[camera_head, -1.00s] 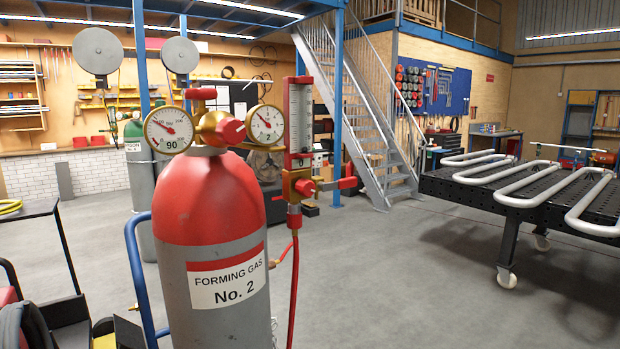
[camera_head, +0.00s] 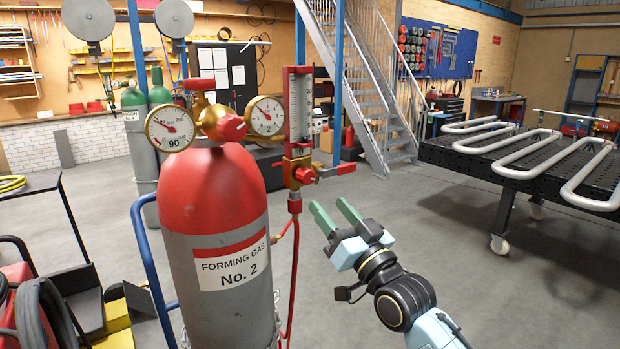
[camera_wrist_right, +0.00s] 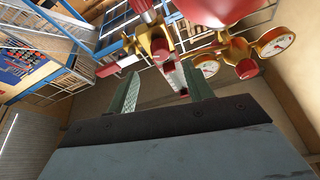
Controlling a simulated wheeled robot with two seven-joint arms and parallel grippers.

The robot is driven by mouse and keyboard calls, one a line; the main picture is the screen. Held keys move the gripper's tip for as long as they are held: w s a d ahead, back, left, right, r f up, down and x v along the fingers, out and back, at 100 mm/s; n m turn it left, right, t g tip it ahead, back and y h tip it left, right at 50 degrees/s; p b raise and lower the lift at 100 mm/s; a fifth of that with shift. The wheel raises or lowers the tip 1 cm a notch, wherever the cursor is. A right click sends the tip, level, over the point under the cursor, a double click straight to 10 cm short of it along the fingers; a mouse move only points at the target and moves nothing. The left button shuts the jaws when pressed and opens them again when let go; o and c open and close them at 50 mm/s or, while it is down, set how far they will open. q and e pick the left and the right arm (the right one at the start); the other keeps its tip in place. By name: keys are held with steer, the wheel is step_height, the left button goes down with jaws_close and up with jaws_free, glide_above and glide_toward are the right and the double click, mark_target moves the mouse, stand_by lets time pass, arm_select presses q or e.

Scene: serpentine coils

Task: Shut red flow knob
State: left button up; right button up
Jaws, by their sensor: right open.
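The red flow knob (camera_head: 306,174) sits on the brass block at the foot of the flowmeter (camera_head: 299,108), right of the red-topped gas cylinder (camera_head: 220,265). My right gripper (camera_head: 331,206) is open and empty, a little below and right of the knob, apart from it. Its two green fingers point up and left toward the flowmeter. In the right wrist view the open fingers (camera_wrist_right: 158,80) show with red and brass fittings beyond them; I cannot tell the knob for sure there. My left gripper is not in view.
A red lever handle (camera_head: 337,170) sticks out right of the knob. A red hose (camera_head: 293,270) hangs below the flowmeter. Two gauges (camera_head: 264,116) sit on the cylinder's regulator. A black table with serpentine coils (camera_head: 520,150) stands at right. The floor between is clear.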

mark_target(309, 181)
steer(key=p+x, duration=0.1)
steer(key=x, duration=0.7)
steer(key=shift+w+a+r, duration=0.1)
steer(key=shift+w+a, duration=0.1)
steer(key=shift+w, duration=0.05)
